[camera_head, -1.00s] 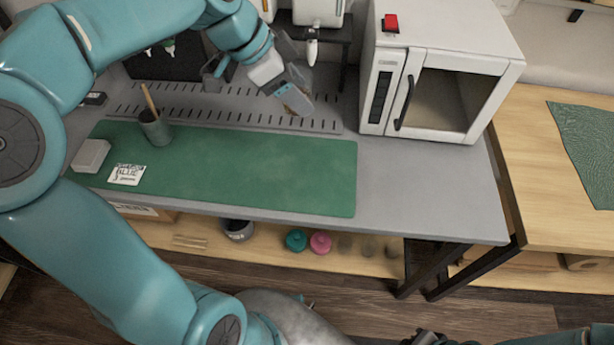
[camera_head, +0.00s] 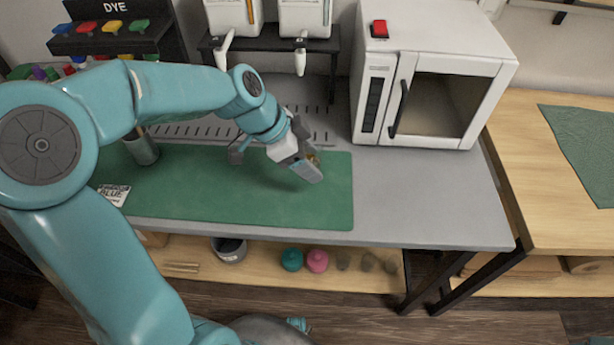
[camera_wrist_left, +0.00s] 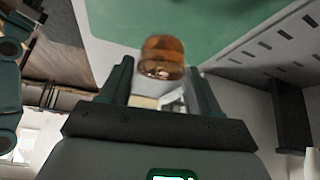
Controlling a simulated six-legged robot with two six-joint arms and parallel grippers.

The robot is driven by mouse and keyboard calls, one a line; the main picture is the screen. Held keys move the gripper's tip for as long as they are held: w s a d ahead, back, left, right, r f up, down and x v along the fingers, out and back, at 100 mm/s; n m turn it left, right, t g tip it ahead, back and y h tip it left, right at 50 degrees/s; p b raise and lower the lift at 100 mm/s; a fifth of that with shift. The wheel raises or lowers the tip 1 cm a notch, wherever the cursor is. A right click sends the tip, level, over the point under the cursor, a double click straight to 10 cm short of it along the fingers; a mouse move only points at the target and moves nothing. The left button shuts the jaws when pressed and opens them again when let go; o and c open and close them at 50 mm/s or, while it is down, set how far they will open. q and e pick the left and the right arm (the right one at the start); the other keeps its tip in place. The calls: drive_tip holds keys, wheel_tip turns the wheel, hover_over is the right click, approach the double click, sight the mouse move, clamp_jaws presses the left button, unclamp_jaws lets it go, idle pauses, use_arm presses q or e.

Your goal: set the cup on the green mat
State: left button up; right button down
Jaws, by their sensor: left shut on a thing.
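The cup (camera_head: 314,158) is small and amber-brown; in the head view only part of it shows past the gripper. In the left wrist view the cup (camera_wrist_left: 162,57) sits between the fingertips. My left gripper (camera_head: 305,166) is shut on it, over the right part of the green mat (camera_head: 205,190). The mat (camera_wrist_left: 215,20) also shows beyond the cup in the left wrist view. I cannot tell whether the cup touches the mat. My right gripper is out of view.
A grey pot (camera_head: 143,150) and a label card (camera_head: 115,194) are at the mat's left. A white microwave-like oven (camera_head: 430,85) stands to the right behind the mat. White dispensers (camera_head: 306,18) stand at the back. The mat's right front is clear.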

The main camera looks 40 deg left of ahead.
use_arm(q)
drive_tip(key=shift+s+f, duration=0.1)
drive_tip(key=shift+f, duration=0.55)
wheel_tip(320, 180, down, 4)
drive_tip(key=shift+r+b, duration=0.2)
drive_tip(key=shift+b, duration=0.3)
drive_tip(key=shift+f, duration=0.1)
drive_tip(key=o, duration=1.2)
